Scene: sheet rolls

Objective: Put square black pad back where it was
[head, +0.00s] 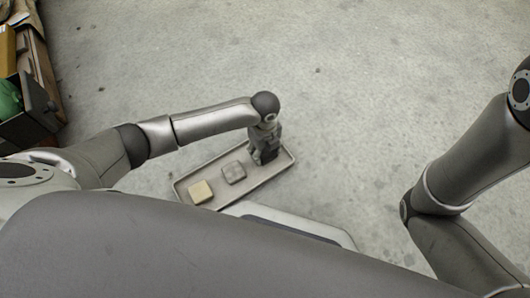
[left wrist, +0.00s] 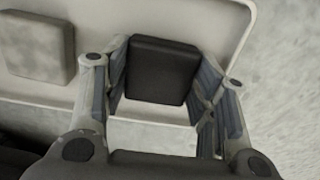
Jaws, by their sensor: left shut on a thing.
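A square black pad (left wrist: 162,68) is between the fingers of my left gripper (left wrist: 165,90) in the left wrist view, and the gripper is shut on it. In the head view my left gripper (head: 264,153) points down at the right end of a shallow light tray (head: 217,185). The pad is mostly hidden by the gripper there. I cannot tell whether the pad touches the tray floor. My right arm shows at the right of the head view, but its gripper is out of view.
A cream square pad (head: 200,191) lies at the tray's left end and a grey square pad (head: 233,172) in its middle. The grey pad also shows in the left wrist view (left wrist: 37,47). Boxes with a green item (head: 10,98) stand far left. The concrete floor around is clear.

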